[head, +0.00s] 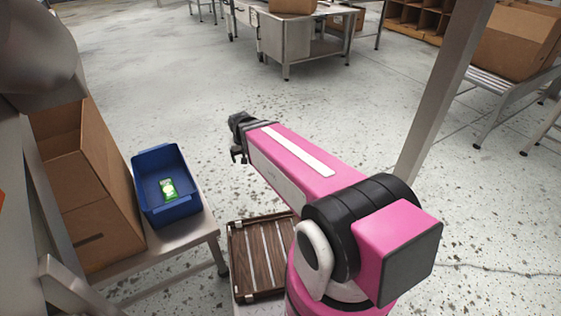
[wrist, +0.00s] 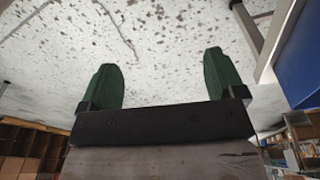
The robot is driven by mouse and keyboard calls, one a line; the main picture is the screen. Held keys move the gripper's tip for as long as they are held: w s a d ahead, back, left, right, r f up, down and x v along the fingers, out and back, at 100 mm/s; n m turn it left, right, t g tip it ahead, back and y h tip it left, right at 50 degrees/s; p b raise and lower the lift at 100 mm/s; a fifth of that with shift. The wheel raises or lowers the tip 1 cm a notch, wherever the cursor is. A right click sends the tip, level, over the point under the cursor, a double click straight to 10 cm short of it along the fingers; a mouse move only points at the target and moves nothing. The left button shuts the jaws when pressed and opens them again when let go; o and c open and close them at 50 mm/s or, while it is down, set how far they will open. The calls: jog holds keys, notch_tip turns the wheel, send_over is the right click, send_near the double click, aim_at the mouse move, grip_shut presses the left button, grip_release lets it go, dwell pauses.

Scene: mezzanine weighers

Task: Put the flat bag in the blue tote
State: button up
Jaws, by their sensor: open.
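The blue tote (head: 152,203) stands on a metal bench at the left in the head view. A small flat green bag (head: 168,189) with a pale label lies inside it on the tote floor. My gripper (head: 238,156) is to the right of the tote, out over the floor and apart from it. In the wrist view my gripper (wrist: 164,82) shows two green fingers spread wide with nothing between them. A blue surface (wrist: 302,55) at the right edge of the wrist view may be the tote, but I cannot tell.
A tall open cardboard box (head: 105,190) stands left of the tote on the bench (head: 175,243). A brown slatted wooden crate (head: 257,262) is on the floor below my arm. A grey post (head: 440,95) rises at right. The floor ahead is clear up to a steel table (head: 273,35).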

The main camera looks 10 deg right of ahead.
jog(key=s+d+m+g, duration=0.1)
jog(key=s+d, duration=0.5)
jog(key=d, duration=0.7)
jog(key=shift+d+f+g, duration=0.15)
jog(key=shift+f+g, duration=0.05)
jog(key=shift+g, duration=0.1)
jog(key=shift+s, duration=0.1)
